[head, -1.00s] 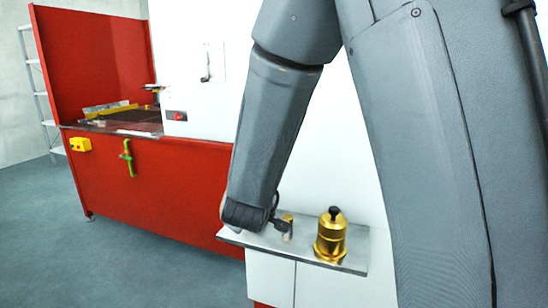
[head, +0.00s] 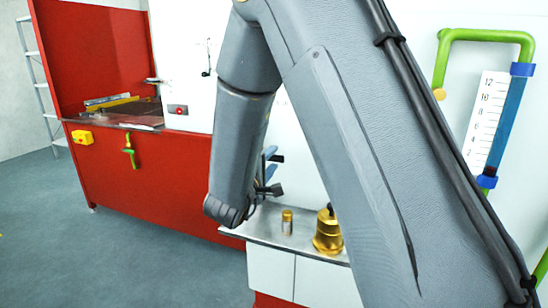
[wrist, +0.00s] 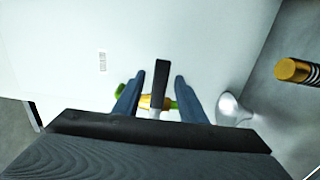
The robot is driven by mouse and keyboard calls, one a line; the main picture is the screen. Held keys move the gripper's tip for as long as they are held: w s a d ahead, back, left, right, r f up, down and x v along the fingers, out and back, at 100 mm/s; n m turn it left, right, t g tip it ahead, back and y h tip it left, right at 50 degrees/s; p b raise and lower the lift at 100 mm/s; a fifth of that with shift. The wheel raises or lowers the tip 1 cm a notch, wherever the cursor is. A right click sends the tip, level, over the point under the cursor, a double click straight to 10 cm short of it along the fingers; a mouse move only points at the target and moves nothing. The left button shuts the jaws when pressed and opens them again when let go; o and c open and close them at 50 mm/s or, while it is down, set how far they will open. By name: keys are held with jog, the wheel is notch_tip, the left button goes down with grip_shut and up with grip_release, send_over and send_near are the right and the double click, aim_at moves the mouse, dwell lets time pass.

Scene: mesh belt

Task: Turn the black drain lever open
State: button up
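The black drain lever (wrist: 161,75) stands upright in the wrist view, on a yellow-and-white valve body (wrist: 155,102) with green pipe behind. My gripper (wrist: 157,88) is open, its two blue-grey fingers on either side of the lever with visible gaps. In the head view, my gripper (head: 270,162) is above the steel shelf, partly behind my arm. Dark shapes beside the fingers there cannot be told apart, so the lever is not clear in that view.
On the steel shelf (head: 262,236) stand a gold-capped vial (head: 287,222), also in the wrist view (wrist: 292,70), and a brass bell-shaped pot (head: 327,232). A silver funnel-like piece (wrist: 235,108) is right of the fingers. A blue-filled gauge (head: 508,120) is at right.

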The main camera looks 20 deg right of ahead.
jog(key=shift+x, duration=0.95)
jog(key=shift+c, duration=0.5)
grip_shut()
